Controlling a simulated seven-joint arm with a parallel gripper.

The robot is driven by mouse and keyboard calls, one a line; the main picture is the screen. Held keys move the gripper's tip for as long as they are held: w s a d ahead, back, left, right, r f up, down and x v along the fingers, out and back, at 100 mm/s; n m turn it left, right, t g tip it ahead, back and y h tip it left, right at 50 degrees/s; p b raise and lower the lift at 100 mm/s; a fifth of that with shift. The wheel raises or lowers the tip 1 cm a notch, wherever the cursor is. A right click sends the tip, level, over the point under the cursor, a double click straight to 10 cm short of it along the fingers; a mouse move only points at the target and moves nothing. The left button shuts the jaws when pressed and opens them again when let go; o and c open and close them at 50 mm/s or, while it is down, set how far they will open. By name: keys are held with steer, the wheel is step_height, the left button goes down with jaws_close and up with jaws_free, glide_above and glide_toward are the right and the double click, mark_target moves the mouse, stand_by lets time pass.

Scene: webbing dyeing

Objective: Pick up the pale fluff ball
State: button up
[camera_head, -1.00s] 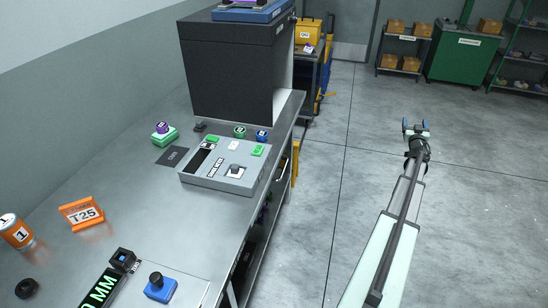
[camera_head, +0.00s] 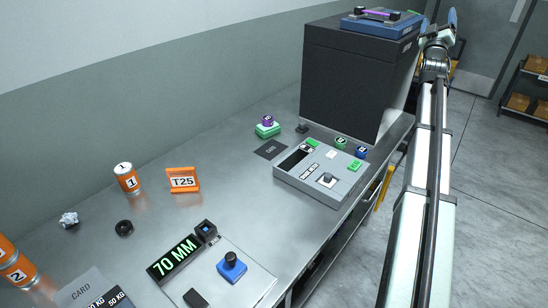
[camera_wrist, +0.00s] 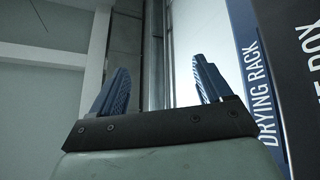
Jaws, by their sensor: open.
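The pale fluff ball (camera_head: 69,219) is a small crumpled whitish lump. It lies on the metal bench at the left, near the wall, in the head view. My gripper (camera_head: 437,22) is far from it, raised at the upper right beside the tall dark box. Its two blue fingers are apart with nothing between them, as the wrist view (camera_wrist: 160,85) also shows. The fluff ball is not visible in the wrist view.
Near the ball are a black ring (camera_head: 124,228), an orange can marked 1 (camera_head: 127,179) and a T25 sign (camera_head: 183,180). A grey control panel (camera_head: 318,177) and dark box (camera_head: 352,85) stand farther right. Bare bench (camera_head: 225,195) lies between.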

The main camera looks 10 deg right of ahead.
steer(key=w+a+r+n+t+y, duration=0.15)
steer(key=a+r, duration=0.25)
steer(key=a, duration=0.4)
steer(key=w+a+r+n+y, duration=0.15)
steer(key=a+r, duration=0.25)
steer(key=a, duration=0.4)
steer(key=w+a+r+n+t+y, duration=0.1)
steer(key=a+r+n+y, duration=0.15)
steer(key=a, duration=0.55)
steer(key=w+a+f+n+g+y, duration=0.1)
steer(key=w+a+f+g+y, duration=0.35)
steer(key=a, duration=0.65)
steer(key=w+a+f+g+y, duration=0.1)
steer(key=w+a+f+y, duration=0.1)
steer(key=w+a+f, duration=0.65)
steer(key=s+a+f+g+y, duration=0.25)
steer(key=a+f, duration=0.45)
steer(key=a, duration=0.6)
steer(key=s+a+f+g+y, duration=0.1)
steer(key=a+f+g, duration=0.4)
steer(key=a, duration=0.8)
steer(key=n+g+h, duration=0.3)
steer(key=n+g, duration=0.4)
steer(key=g, duration=0.4)
glide_above(69, 217)
steer(key=d, duration=0.1)
step_height(69, 217, down, 15)
steer(key=f, duration=1.3)
steer(key=shift+a+f, duration=0.1)
steer(key=shift+a, duration=0.3)
